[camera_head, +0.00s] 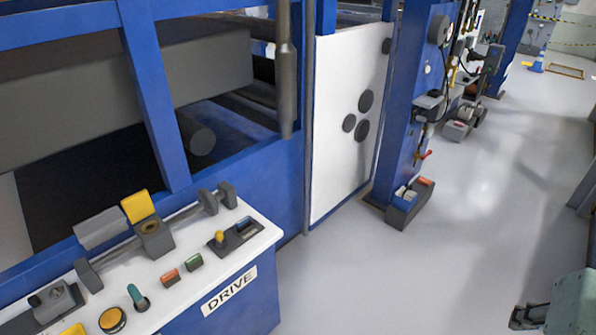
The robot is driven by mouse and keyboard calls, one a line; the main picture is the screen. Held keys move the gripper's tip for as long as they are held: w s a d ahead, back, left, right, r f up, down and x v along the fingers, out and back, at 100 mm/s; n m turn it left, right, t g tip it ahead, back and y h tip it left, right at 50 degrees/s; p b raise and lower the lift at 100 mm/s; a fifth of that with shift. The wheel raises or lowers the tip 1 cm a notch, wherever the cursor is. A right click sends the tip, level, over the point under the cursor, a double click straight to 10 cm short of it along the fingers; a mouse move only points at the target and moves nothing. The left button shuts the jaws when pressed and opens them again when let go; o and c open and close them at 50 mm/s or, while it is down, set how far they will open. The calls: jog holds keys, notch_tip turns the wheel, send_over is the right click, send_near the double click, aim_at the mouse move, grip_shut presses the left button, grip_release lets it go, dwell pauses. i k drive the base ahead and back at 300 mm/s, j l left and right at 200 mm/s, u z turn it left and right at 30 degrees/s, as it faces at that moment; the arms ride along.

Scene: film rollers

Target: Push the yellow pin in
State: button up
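Several yellow parts show on the white-topped control panel (225,265) marked DRIVE, and I cannot tell for sure which is the pin. A small yellow knob (219,236) stands upright on a dark plate at the panel's right. A yellow block (138,206) sits at the back, above a grey block (154,238) with a round brass-coloured hole. A round yellow-orange button (112,320) with a dark rim is at the front left. Another yellow piece (73,330) is cut off by the bottom edge.
A red switch (170,277), a green switch (194,262) and a teal knob (138,297) are on the panel. A grey rod runs behind them. The blue machine frame (157,95) rises behind. Grey floor (400,270) is clear to the right. A teal body (573,305) fills the bottom-right corner.

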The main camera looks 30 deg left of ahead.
aim_at(219, 237)
jog(key=u, duration=2.45)
jog(key=i+l+z, duration=0.3)
jog(key=i+j+z, duration=0.1)
jog(key=i+j, duration=0.25)
jog(key=j, duration=0.15)
jog(key=i+j+z, duration=0.1)
jog(key=i+j, duration=0.3)
jog(key=j, duration=0.1)
